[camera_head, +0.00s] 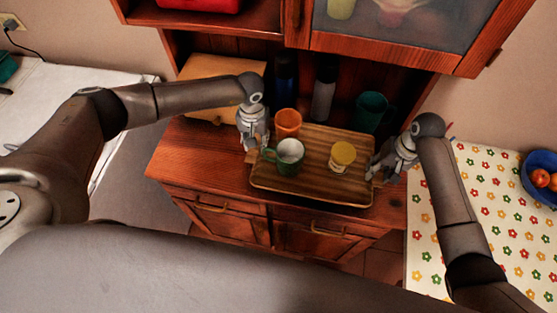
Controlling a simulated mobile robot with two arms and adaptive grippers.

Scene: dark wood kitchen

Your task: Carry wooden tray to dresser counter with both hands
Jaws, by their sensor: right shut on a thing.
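The wooden tray (315,188) is over the dresser counter (188,150), its near edge reaching the counter's front. I cannot tell whether it rests on the counter or hovers just above it. It carries a green mug (286,166) with a pale inside, an orange cup (288,123) and a yellow-lidded jar (343,156). My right gripper (374,171) is shut on the tray's right end. My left gripper (252,146) is at the tray's left end; its fingers are too small and shadowed to show whether they grip.
A wooden box (205,68), dark bottles (324,92) and a teal mug (372,111) stand at the counter's back. An upper cabinet (390,52) overhangs them. A flowered table (480,220) with a blue fruit bowl (535,178) is at right, a white surface (55,95) at left.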

